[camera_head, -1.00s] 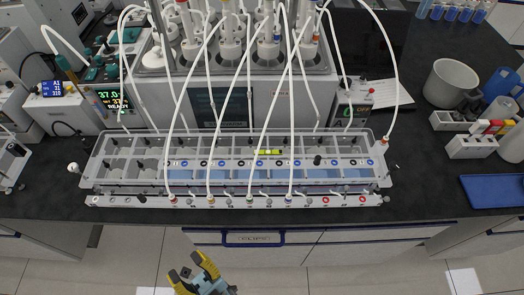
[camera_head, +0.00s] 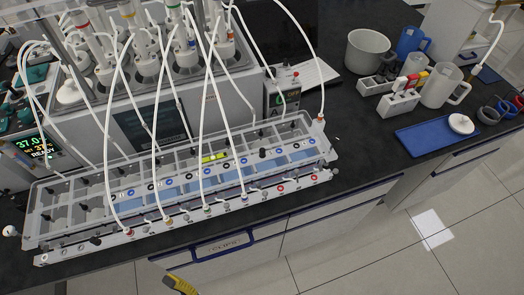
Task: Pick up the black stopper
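The long clear rack (camera_head: 40,222) stands along the bench's front edge with white tubes running down to it. A small dark, stopper-like piece (camera_head: 262,153) stands on the rack's right half. Another dark piece (camera_head: 95,240) sits at the rack's front left. Both are very small, and I cannot tell which is the black stopper. My gripper (camera_head: 180,286) shows only as a yellow finger part at the bottom edge, below and in front of the bench. The rest of it is cut off, so its opening is hidden. It is well apart from the rack.
White tubes arch from the reactor bath (camera_head: 150,115) over the rack. To the right are a grey pot (camera_head: 366,50), white holders (camera_head: 398,104), a clear jug (camera_head: 440,88) and a blue tray (camera_head: 425,139) bearing a white disc (camera_head: 461,123). The floor in front is clear.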

